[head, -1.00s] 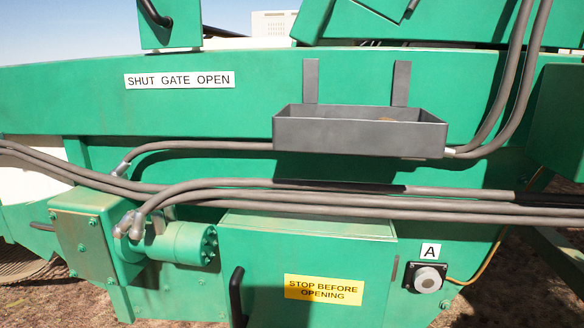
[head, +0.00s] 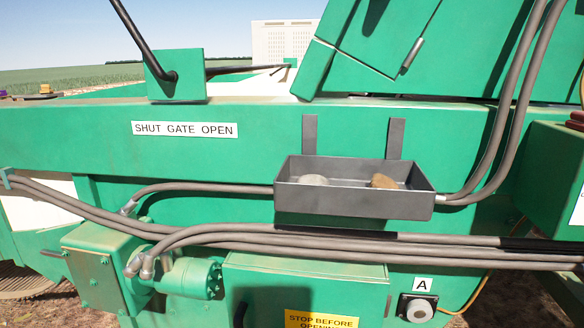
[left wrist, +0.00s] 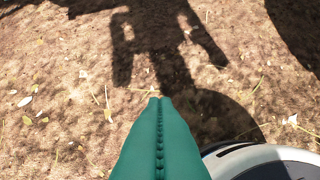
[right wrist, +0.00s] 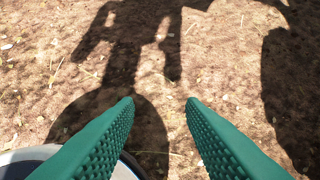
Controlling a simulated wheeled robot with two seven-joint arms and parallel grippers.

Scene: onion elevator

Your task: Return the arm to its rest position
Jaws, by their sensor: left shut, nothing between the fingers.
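In the left wrist view my left gripper (left wrist: 160,102) points down over bare ground. Its two green fingers are pressed together with nothing between them. In the right wrist view my right gripper (right wrist: 159,104) also points down over the ground. Its green fingers are wide apart and empty. Neither gripper shows in the head view.
A green machine fills the head view. A grey tray (head: 350,206) on its side holds a pale round object (head: 313,180) and a brown one (head: 383,181). Hoses (head: 300,243), a gate lever (head: 140,38) and a round button (head: 418,309) are there. Dry ground (left wrist: 60,80) lies below both grippers.

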